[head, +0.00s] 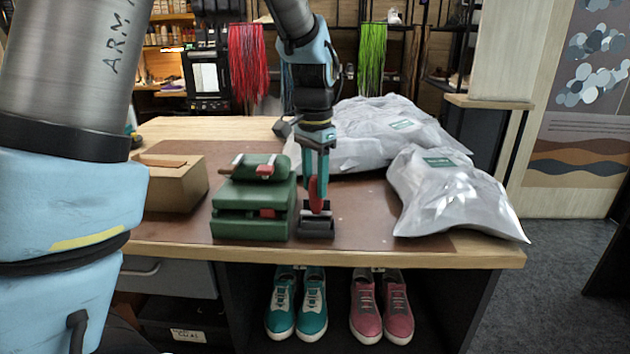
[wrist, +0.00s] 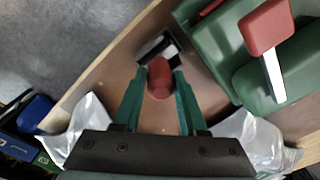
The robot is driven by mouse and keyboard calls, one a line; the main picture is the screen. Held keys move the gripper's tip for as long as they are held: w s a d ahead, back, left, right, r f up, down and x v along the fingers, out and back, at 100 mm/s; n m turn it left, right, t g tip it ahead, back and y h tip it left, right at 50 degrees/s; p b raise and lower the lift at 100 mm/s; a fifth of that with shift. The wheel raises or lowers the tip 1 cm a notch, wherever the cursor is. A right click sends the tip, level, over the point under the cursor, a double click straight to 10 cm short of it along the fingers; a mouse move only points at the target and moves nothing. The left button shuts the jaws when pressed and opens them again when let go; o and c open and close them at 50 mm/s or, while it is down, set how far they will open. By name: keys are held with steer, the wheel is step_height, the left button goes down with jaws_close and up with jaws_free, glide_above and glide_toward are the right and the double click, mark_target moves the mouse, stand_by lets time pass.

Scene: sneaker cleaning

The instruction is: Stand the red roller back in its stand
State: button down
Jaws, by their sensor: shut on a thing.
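My gripper (head: 316,178) points down over the brown mat and is shut on the red roller (head: 315,195). The roller is held roughly upright, its red handle between the teal fingers. In the wrist view the red end (wrist: 159,76) shows between the fingertips (wrist: 160,70). The small dark grey stand (head: 317,228) is on the mat directly below the roller, right of the green box. The stand also shows just beyond the fingertips in the wrist view (wrist: 157,45). The roller's lower end meets the stand in the picture; I cannot tell whether it is seated in it.
A green box (head: 252,222) with red-handled tools stands close left of the stand. A cardboard box (head: 172,190) is farther left. Grey plastic bags (head: 445,195) fill the right and back. The table's front edge (head: 400,258) is near. Shoes (head: 297,305) sit below.

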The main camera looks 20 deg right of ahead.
steer(key=shift+w+d+r, duration=0.1)
steer(key=shift+w, duration=0.15)
steer(key=shift+c, duration=1.9)
jaws_free()
steer(key=r, duration=0.3)
steer(key=r+b, duration=0.1)
steer(key=r, duration=0.6)
steer(key=shift+s+r+b, duration=0.3)
steer(key=shift+r+b, duration=0.05)
